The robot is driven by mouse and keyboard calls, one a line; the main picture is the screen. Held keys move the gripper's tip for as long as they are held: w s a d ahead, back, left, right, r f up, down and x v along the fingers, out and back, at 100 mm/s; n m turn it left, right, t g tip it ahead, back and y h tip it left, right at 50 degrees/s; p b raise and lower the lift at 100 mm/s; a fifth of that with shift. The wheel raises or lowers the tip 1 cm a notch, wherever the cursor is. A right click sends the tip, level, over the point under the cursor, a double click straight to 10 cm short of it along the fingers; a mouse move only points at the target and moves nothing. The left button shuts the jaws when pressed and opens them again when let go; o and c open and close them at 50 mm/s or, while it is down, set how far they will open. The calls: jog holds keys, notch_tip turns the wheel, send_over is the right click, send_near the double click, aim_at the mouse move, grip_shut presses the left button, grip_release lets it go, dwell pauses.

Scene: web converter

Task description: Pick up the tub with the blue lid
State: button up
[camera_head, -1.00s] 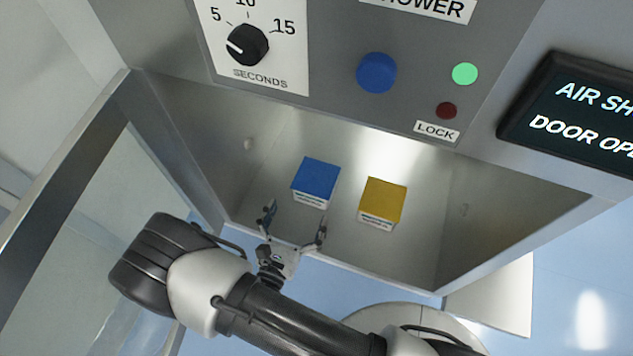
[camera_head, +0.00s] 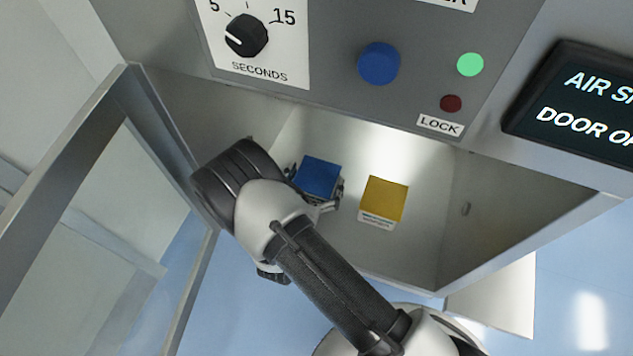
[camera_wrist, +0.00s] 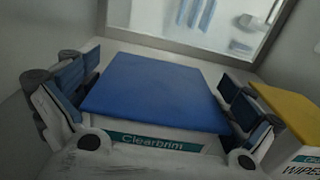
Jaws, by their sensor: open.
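The tub with the blue lid (camera_head: 318,177) stands on the floor of the open metal chamber, on the left. In the wrist view the tub (camera_wrist: 155,92) fills the middle, with a white front labelled "Clearbrim". My gripper (camera_wrist: 158,105) is open, with one blue-padded finger on each side of the tub; I cannot tell whether they touch it. In the head view my gripper (camera_head: 317,186) is at the tub, and my wrist hides part of the tub's front.
A yellow-lidded tub (camera_head: 384,200) stands close on the right, and it also shows beside the right finger in the wrist view (camera_wrist: 292,112). An open glazed door (camera_head: 110,235) is at the left. A control panel (camera_head: 330,60) overhangs the chamber.

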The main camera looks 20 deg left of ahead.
jog(key=shift+c, duration=0.4)
jog(key=c, duration=1)
jog(key=shift+o, duration=0.2)
jog(key=shift+r, duration=0.1)
